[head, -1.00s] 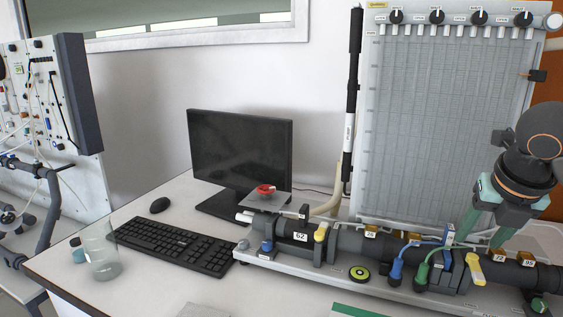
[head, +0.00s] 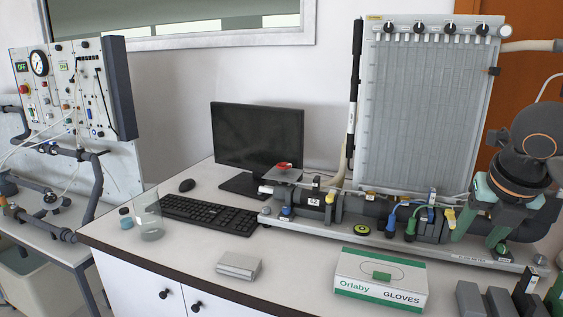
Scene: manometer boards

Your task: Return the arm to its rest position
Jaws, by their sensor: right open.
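My right gripper (head: 478,236) hangs from my dark arm at the right side of the head view. Its two green fingers point down and stand apart, with nothing seen between them. In the picture the fingers overlap the right end of the dark pipe rig (head: 375,212) below the manometer board (head: 420,110). I cannot tell whether they touch it. My left gripper is not in view.
A glove box (head: 381,280), a small grey box (head: 238,266) and a glass beaker (head: 149,222) stand on the white table (head: 190,250). A keyboard (head: 205,213) and monitor (head: 257,136) are behind. Grey blocks (head: 485,300) stand at the front right.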

